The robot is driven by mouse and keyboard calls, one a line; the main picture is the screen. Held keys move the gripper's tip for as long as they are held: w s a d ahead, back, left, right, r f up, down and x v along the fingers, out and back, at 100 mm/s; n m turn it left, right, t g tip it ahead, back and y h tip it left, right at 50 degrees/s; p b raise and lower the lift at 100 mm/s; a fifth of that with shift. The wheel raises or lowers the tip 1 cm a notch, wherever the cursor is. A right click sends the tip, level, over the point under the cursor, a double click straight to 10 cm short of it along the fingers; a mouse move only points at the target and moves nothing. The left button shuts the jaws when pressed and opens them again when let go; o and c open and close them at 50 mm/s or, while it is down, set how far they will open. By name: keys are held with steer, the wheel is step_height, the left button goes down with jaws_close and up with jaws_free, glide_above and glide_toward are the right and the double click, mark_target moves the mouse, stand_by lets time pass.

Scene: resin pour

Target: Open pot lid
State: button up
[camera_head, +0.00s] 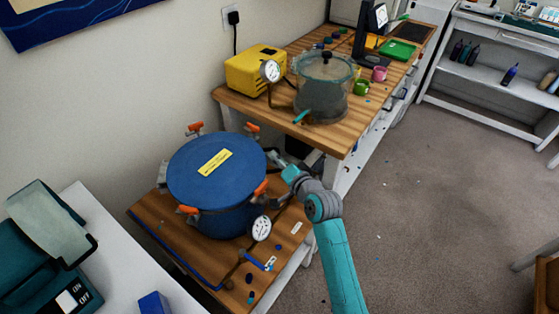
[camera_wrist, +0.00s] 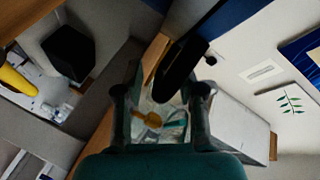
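The blue pot (camera_head: 217,203) stands on the low wooden shelf. Its flat blue lid (camera_head: 195,180) is on and bears a yellow label (camera_head: 215,161). Orange-handled clamps (camera_head: 187,209) sit around the rim and a round gauge (camera_head: 261,228) is at its front right. My gripper (camera_head: 277,160) is just right of the pot, near the rim; its fingertips are hard to make out there. In the wrist view my gripper (camera_wrist: 163,92) has its fingers apart. A dark elongated thing (camera_wrist: 183,68) shows by the right finger; I cannot tell whether they touch.
A grey see-through pot (camera_head: 323,98) with a black-knobbed lid (camera_head: 326,64) stands on the wooden table (camera_head: 248,102), beside a yellow box (camera_head: 254,70). A white table (camera_head: 88,207) with a teal machine (camera_head: 45,235) is at left. The floor at right is mostly clear.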

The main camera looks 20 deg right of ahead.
jaws_close()
steer(key=w+a+r+n+g+h, duration=0.1)
steer(key=a+r+n+h, duration=0.3)
steer(key=r, duration=0.8)
steer(key=w+a+r+n+g, duration=0.15)
steer(key=a+r, duration=0.45)
steer(key=r, duration=0.7)
steer(key=w+a+r+n+h, duration=0.1)
steer(key=a+r, duration=0.4)
steer(key=a, duration=0.8)
steer(key=w+a+r+n+h, duration=0.2)
steer(key=a+r+n, duration=0.3)
steer(key=a, duration=0.8)
steer(key=shift+w+a+n+h, duration=0.15)
steer(key=shift+a+n+h, duration=0.1)
steer(key=shift+n+h, duration=0.45)
